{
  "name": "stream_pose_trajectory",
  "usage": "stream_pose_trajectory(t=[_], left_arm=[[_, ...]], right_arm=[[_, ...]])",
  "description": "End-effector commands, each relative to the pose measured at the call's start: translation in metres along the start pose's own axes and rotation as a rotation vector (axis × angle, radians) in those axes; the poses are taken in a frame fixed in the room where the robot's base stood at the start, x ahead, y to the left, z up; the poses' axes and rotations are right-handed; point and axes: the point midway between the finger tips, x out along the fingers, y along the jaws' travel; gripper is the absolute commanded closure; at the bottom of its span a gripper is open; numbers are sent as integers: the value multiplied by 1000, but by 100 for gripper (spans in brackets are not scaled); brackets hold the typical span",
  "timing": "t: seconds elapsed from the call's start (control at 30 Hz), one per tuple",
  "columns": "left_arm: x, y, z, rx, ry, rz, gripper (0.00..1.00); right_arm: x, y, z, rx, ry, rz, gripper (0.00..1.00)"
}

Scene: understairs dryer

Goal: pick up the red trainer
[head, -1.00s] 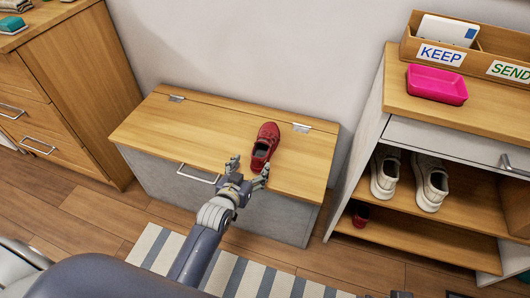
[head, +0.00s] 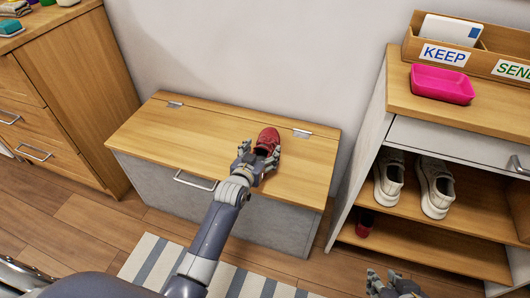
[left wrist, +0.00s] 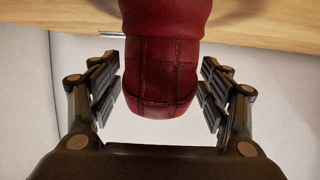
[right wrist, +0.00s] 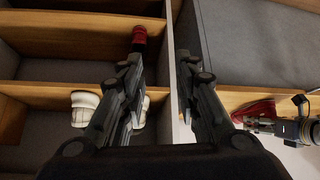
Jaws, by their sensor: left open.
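The red trainer (head: 268,139) lies on the wooden lid of the low bench, right of its middle, heel toward me. My left gripper (head: 258,160) is open at its heel. In the left wrist view the red heel (left wrist: 162,75) is between the open fingers (left wrist: 160,92), with a gap on each side. The right wrist view also shows the trainer (right wrist: 257,110), partly behind my left gripper (right wrist: 290,128). My right gripper (head: 392,282) is low in front of the shoe shelf; its fingers (right wrist: 160,65) stand apart with nothing between them.
The bench lid (head: 165,132) is otherwise clear. A shelf unit at right holds white trainers (head: 435,185) and another red item (head: 364,222) on the lower shelf. A pink tray (head: 441,84) and a KEEP/SEND box (head: 444,53) sit on top. A drawer unit (head: 80,90) stands left.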

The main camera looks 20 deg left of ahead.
Motion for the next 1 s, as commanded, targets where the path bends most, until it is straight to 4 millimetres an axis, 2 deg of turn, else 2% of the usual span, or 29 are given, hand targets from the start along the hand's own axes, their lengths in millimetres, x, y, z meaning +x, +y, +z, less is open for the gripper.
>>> stream_pose_trajectory(t=[0.2, 0.33, 0.57, 0.8, 1.0], left_arm=[[17, 0, 1, 0, 1, -2, 29], [20, 0, 1, 0, 0, -2, 29], [20, 0, 0, 0, 0, -2, 29], [20, 0, 1, 0, 0, -2, 81], [20, 0, -1, -1, 2, -1, 84]], right_arm=[[5, -4, -36, -3, 163, -9, 70], [4, -5, -45, -4, 200, -11, 70], [4, -5, -46, -4, 205, -11, 70], [4, -5, -46, -4, 203, -11, 70], [4, -5, -46, -4, 203, -10, 70]])
